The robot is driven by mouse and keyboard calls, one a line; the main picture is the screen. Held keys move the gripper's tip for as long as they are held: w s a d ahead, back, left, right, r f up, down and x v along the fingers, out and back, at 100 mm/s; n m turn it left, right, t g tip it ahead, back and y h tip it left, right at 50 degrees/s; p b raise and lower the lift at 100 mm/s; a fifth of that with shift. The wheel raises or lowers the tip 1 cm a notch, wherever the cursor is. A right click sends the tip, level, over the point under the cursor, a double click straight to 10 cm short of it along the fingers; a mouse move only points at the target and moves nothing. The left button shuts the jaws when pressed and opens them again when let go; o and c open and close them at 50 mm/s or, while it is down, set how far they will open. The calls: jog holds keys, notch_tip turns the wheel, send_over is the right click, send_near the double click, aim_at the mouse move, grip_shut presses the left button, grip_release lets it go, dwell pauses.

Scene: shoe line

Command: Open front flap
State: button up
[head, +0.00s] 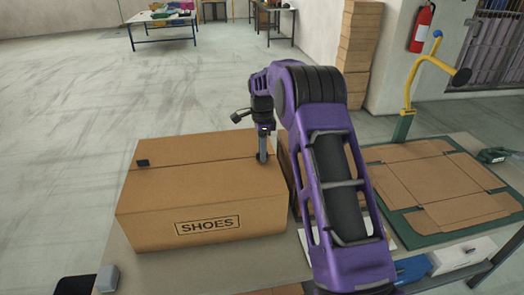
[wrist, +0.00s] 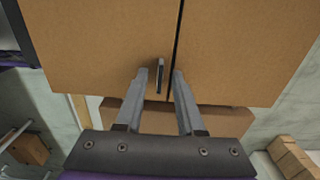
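A closed brown cardboard box marked SHOES (head: 190,205) sits on the table in the head view, with a seam between its two top flaps. The front flap (head: 205,182) lies flat on the near side of the seam; it also shows at the left in the wrist view (wrist: 95,45). A small dark tab (wrist: 160,75) stands on it beside the seam, close to the box's right edge. My gripper (head: 262,160) points down there. Its fingers (wrist: 161,80) are open on either side of the tab, with gaps showing; whether they touch the flap is unclear.
Another dark tab (head: 143,162) sits at the left end of the rear flap. A second box (head: 285,170) is partly hidden behind my arm. Flat cardboard (head: 425,180) lies on a green mat (head: 455,233) at the right, near a yellow lever stand (head: 412,75).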

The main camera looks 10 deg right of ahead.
grip_shut()
dwell(1.3)
